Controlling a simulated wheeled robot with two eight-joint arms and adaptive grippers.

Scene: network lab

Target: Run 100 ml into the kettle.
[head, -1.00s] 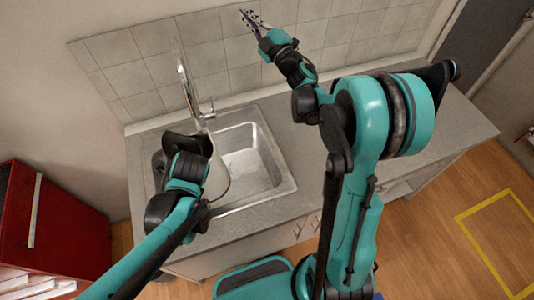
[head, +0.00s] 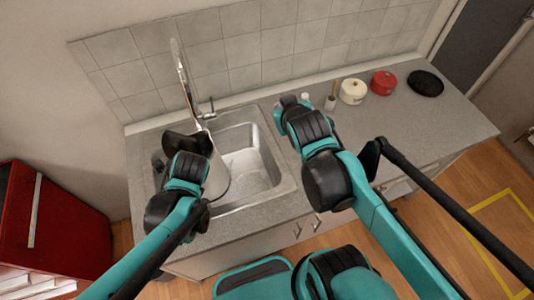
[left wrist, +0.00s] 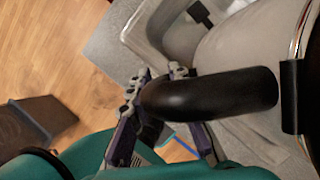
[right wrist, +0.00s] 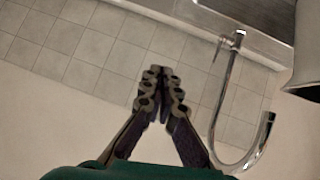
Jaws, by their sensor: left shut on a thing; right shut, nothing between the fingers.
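The kettle (head: 217,180) has a pale shiny body and a black handle, and is over the left part of the sink (head: 276,150). My left gripper (left wrist: 160,85) is shut on the kettle's black handle (left wrist: 215,93). The chrome tap (head: 184,78) rises behind the kettle, with its small lever (head: 207,108) to the right. The tap also shows in the right wrist view (right wrist: 222,95), where I see no water running. My right gripper (right wrist: 160,80) is shut and empty, left of the tap there. The inside of the kettle and any water level are hidden.
A white pot (head: 352,92), a red pot (head: 383,82) and a black round plate or pan (head: 426,83) stand on the right of the worktop (head: 430,120). A tiled wall (head: 300,42) is behind. A red cabinet (head: 60,220) stands at the left.

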